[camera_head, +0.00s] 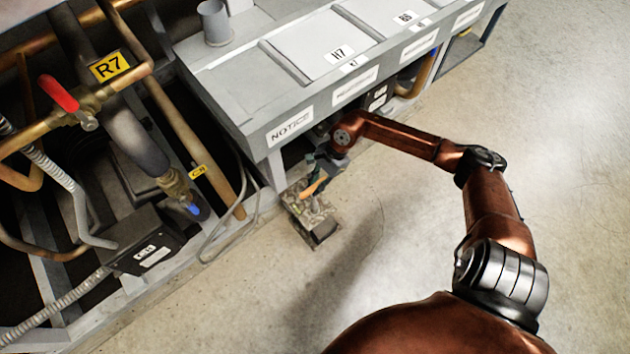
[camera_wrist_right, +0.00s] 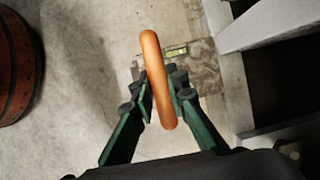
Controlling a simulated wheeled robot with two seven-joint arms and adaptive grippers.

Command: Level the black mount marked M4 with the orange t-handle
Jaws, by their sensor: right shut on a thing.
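My right gripper (camera_head: 318,178) is shut on the orange t-handle (camera_head: 312,188), low beside the front of the grey rack. In the right wrist view the t-handle's orange bar (camera_wrist_right: 154,62) runs lengthwise between the fingertips (camera_wrist_right: 161,98) of my right gripper. Below it in the head view is a mottled brown-grey block (camera_head: 302,207) with a dark end, on the floor by the rack foot. In the wrist view this mottled surface (camera_wrist_right: 207,76) carries a small yellow-green level vial (camera_wrist_right: 176,51). I cannot read an M4 mark. The lower end of the t-handle is hidden. My left gripper is out of view.
The grey rack cabinet (camera_head: 290,128) with a NOTICE label overhangs just behind my right gripper. Pipes, a red-handled valve (camera_head: 60,93) and a black labelled box (camera_head: 148,248) fill the left. The concrete floor (camera_head: 560,150) on the right is clear.

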